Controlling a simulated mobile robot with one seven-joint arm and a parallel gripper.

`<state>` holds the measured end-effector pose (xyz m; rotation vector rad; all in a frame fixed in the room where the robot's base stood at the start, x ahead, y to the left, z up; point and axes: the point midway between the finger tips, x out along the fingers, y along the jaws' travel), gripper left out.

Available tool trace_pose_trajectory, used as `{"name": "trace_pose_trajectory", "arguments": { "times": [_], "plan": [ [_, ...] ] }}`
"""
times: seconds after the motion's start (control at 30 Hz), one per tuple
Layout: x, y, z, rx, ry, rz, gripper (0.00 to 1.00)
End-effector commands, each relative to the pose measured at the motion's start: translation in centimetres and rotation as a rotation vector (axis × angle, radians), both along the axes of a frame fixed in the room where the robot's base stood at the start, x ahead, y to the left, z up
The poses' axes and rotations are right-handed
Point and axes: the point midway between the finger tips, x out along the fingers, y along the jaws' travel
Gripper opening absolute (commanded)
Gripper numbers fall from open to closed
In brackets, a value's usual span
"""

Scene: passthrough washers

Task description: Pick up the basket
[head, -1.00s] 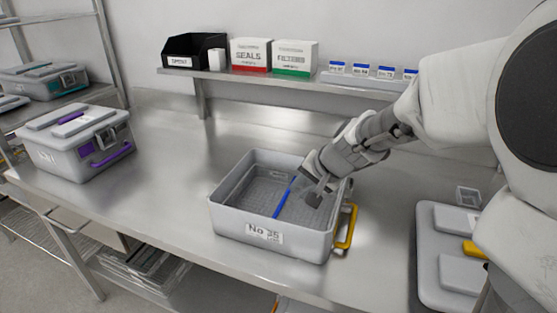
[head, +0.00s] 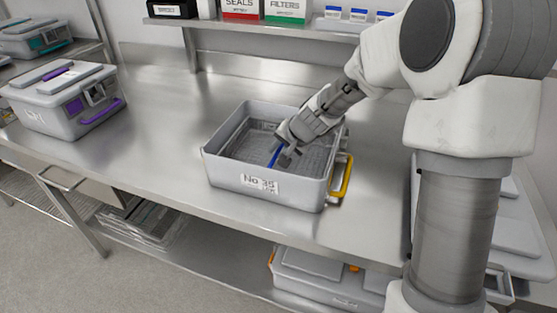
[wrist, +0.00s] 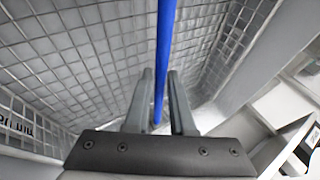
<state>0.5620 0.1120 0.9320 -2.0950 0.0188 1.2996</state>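The wire mesh basket (wrist: 95,40) sits inside an open grey container (head: 228,177) labelled "No 35" on the steel counter. A straight blue bar (head: 273,158) spans the basket as its handle; it also shows in the wrist view (wrist: 165,40). My gripper (head: 285,154) reaches down into the container from the upper right. In the wrist view, my gripper's fingers (wrist: 160,85) stand on either side of the blue bar, with narrow gaps still visible beside it. The basket's lower part is hidden by the container's front wall.
The container has a yellow handle (head: 341,176) on its right side. A lidded grey box with a purple handle (head: 78,98) stands at the left. A shelf (head: 250,22) with boxes runs along the back wall. The counter between the two boxes is clear.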

Motion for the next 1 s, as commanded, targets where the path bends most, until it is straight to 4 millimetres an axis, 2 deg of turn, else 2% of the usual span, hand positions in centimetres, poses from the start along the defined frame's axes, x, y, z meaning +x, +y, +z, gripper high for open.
{"name": "trace_pose_trajectory", "arguments": {
  "times": [0.27,0.4,1.0],
  "plan": [
    [0.13,0.10,-0.16,0.000,-0.001,0.001,0.22],
    [0.12,0.11,-0.16,0.000,0.000,0.000,0.00],
    [0.11,0.08,-0.15,0.001,0.000,-0.001,0.00]
  ]
}}
